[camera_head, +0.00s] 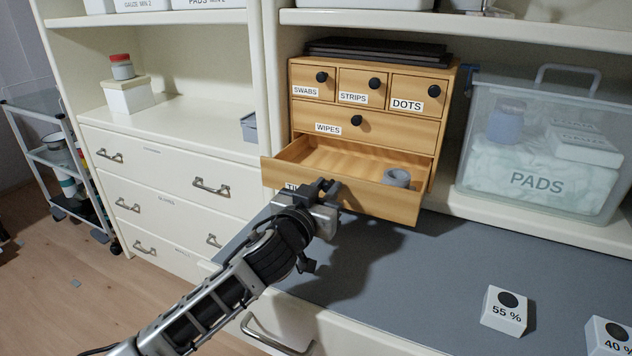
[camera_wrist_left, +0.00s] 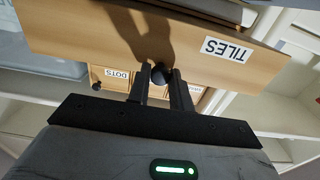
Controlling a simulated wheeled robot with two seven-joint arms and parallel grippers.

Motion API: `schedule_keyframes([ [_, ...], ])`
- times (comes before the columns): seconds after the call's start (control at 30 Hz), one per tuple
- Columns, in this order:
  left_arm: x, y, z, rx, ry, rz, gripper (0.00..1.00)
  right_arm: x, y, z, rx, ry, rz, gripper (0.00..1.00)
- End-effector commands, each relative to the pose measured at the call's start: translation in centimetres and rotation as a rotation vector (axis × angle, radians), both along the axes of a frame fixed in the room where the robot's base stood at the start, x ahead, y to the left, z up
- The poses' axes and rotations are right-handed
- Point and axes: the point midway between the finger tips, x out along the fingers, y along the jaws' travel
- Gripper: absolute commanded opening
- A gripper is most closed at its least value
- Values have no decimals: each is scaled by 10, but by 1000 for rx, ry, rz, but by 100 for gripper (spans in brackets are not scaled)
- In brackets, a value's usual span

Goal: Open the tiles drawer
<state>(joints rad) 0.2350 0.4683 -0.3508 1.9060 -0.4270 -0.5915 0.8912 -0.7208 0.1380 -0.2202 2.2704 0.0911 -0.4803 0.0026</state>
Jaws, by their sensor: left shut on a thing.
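The tiles drawer (camera_head: 390,201) is the bottom drawer of the small wooden cabinet (camera_head: 443,120). It is pulled out, with its inside showing and a grey roll (camera_head: 397,177) at its right end. My left gripper (camera_head: 326,190) is at the drawer's front. In the left wrist view the fingers of the gripper (camera_wrist_left: 160,88) are shut on the drawer's dark round knob (camera_wrist_left: 161,74). The TILES label (camera_wrist_left: 227,49) shows beside it; in the head view my gripper partly hides that label. My right gripper is in neither view.
The swabs, strips, dots and wipes drawers above are shut. A clear PADS box (camera_head: 540,145) stands right of the cabinet. Two white blocks, 55 % (camera_head: 504,310) and 40 % (camera_head: 608,337), stand on the grey counter (camera_head: 420,275). The counter between drawer and blocks is clear.

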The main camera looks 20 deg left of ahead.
Motion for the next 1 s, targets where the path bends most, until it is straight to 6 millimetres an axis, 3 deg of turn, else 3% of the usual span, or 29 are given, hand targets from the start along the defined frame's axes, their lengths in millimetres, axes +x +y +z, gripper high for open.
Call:
schedule_keyframes([
  [0.13, 0, 0, 0, -1, 0, -1, 0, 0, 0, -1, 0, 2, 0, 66],
  [0.17, 0, 0, 0, -1, 0, -1, 30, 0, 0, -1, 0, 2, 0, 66],
  [0.2, -1, 1, 0, -1, 0, 0, 41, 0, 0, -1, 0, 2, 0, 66],
  [0.23, -1, 1, 0, -1, 0, 1, 42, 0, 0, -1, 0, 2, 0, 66],
  [0.53, -2, 1, 0, -1, 0, 1, 42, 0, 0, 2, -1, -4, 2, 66],
  [0.67, -14, 1, -1, -2, 1, 0, 42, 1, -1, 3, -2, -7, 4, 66],
  [1.0, -92, 1, -3, -4, 4, 0, 42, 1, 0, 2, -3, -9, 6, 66],
])
